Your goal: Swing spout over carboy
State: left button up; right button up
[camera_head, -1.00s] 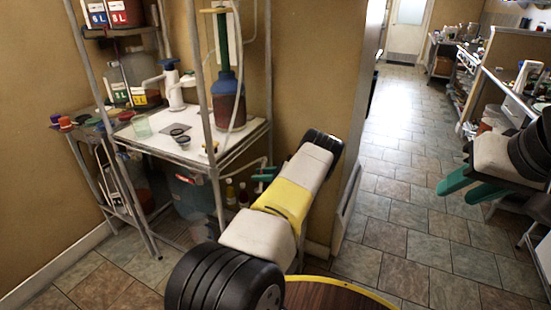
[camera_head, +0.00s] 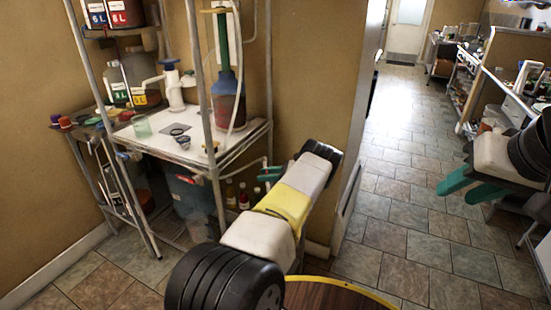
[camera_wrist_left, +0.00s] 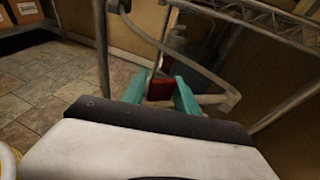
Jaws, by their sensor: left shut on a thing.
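My left gripper (camera_head: 270,173) is at the right front corner of the wire shelf, small and partly hidden by my arm. In the left wrist view its teal fingers (camera_wrist_left: 160,93) are shut on a red piece (camera_wrist_left: 160,88). A pale bent tube (camera_wrist_left: 213,78), perhaps the spout, curves close beside the fingers; whether it joins the red piece cannot be told. A carboy with dark red liquid and a blue neck (camera_head: 228,101) stands on the shelf's white top, above and left of the gripper. My right gripper (camera_head: 455,190) is open and empty at the right.
The wire shelf (camera_head: 240,145) has metal posts near my left arm. A teal bucket (camera_head: 192,196) and small bottles (camera_head: 237,194) stand beneath it. A wall corner (camera_head: 345,200) is right of my arm. The tiled aisle (camera_head: 400,140) is clear.

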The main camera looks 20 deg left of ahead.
pick_arm(q)
jog(key=shift+d+f, duration=0.2)
jog(key=shift+w+d, duration=0.25)
jog(key=shift+d, duration=0.05)
jog(key=shift+c, duration=0.5)
jog(key=shift+w+d+n+g+h, duration=0.15)
jog(key=shift+d+n+g+h, duration=0.15)
jog(key=shift+d+n+g, duration=0.15)
jog(key=o, duration=1.1)
jog(key=shift+r, duration=0.1)
jog(key=shift+w+r, duration=0.1)
